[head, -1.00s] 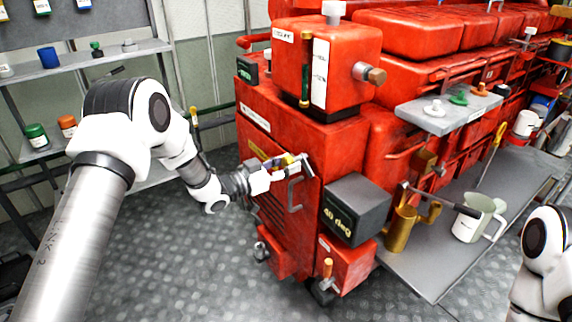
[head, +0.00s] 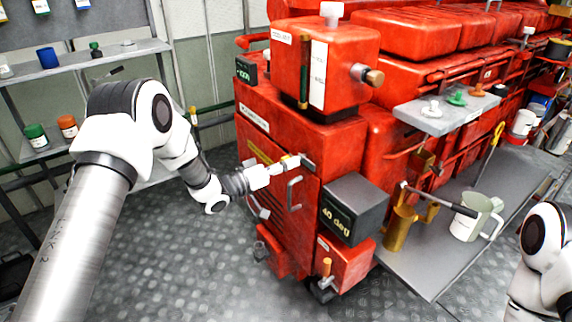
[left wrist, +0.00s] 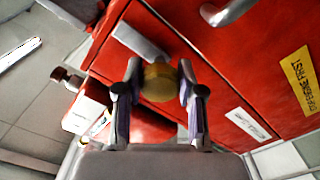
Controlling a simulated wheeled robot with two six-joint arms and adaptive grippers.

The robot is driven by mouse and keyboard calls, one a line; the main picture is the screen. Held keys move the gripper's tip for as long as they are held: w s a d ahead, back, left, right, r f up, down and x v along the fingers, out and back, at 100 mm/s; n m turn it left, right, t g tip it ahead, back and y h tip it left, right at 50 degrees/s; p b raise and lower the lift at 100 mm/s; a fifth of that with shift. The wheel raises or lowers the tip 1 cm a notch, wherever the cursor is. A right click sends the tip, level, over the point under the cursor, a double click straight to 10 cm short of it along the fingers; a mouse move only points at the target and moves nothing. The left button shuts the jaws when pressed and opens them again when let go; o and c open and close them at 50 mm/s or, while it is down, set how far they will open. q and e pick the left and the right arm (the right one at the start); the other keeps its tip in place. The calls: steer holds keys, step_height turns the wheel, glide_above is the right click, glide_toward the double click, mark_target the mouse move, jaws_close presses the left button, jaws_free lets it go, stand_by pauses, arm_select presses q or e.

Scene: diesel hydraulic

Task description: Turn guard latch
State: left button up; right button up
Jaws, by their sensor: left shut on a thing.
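The guard latch (head: 308,163) is a short grey bar near the upper right of the red guard door (head: 283,185). In the left wrist view its grey bar (left wrist: 140,42) lies behind a round brass knob (left wrist: 159,83). My left gripper (head: 290,164) is at the latch in the head view. In the left wrist view its two fingers (left wrist: 158,88) are closed on the knob from both sides. My right arm shows at the lower right of the head view, but its gripper is out of the frame.
A grey D-shaped handle (head: 293,194) sits just below the latch. A dark box (head: 355,208) juts out to its right. A grey bench (head: 425,270) bears a brass can (head: 398,230) and a pale jug (head: 468,222). The floor in front is clear.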

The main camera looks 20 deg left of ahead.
arm_select(q)
steer(key=shift+w+r, duration=0.1)
steer(key=shift+r, duration=0.15)
steer(key=o, duration=1.1)
steer(key=shift+o, duration=0.3)
steer(key=shift+f, duration=0.15)
steer(key=shift+a, duration=0.1)
steer(key=v, duration=1.2)
